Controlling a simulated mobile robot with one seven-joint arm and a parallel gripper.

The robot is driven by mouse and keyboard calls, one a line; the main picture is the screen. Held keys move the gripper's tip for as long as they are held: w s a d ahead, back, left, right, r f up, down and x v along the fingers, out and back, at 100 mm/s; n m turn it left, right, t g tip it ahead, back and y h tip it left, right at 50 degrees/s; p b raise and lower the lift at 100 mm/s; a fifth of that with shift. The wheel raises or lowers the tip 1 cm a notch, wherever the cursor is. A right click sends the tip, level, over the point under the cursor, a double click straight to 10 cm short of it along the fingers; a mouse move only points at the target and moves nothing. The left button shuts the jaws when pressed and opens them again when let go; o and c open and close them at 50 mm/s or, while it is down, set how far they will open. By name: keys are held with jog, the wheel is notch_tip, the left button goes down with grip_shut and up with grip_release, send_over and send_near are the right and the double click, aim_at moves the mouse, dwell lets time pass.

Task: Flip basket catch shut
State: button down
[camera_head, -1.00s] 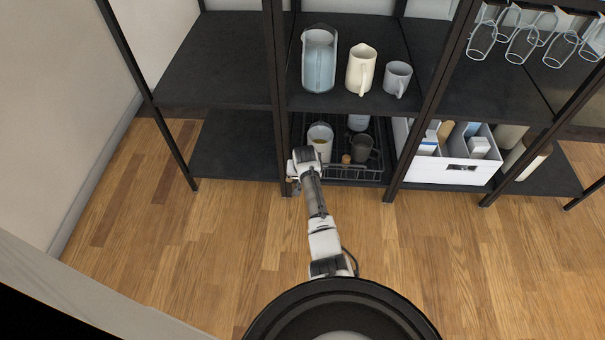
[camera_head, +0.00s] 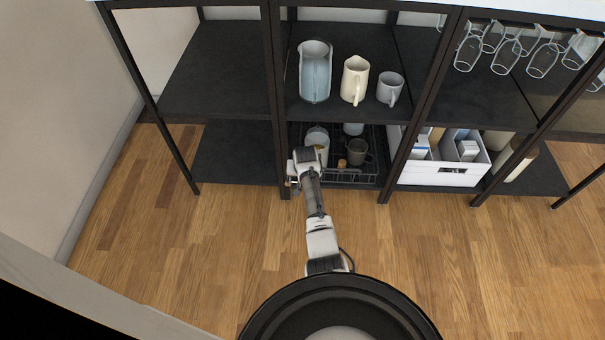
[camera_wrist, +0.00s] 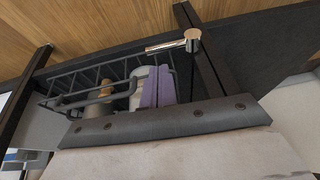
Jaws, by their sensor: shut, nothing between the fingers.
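The dark wire basket (camera_wrist: 72,99) sits on the lower shelf; it also shows in the head view (camera_head: 350,177), with cups and a bottle in it. A shiny metal catch (camera_wrist: 176,43), a rod with a round end, sticks out sideways by the black shelf post at the basket's front in the wrist view. My gripper (camera_wrist: 163,69) shows there as two purplish fingers pressed together, empty. Its tips lie below the catch in the picture, apart from it.
Black shelf posts (camera_head: 275,110) stand close beside my wrist. A white box (camera_head: 440,173) with items stands right of the basket. A pitcher (camera_head: 315,72) and mugs stand on the shelf above. The wooden floor (camera_head: 150,230) in front is clear.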

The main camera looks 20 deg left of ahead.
jog(key=p+v, duration=0.9)
jog(key=shift+d+p, duration=0.35)
jog(key=shift+p, duration=0.05)
jog(key=shift+w, duration=0.15)
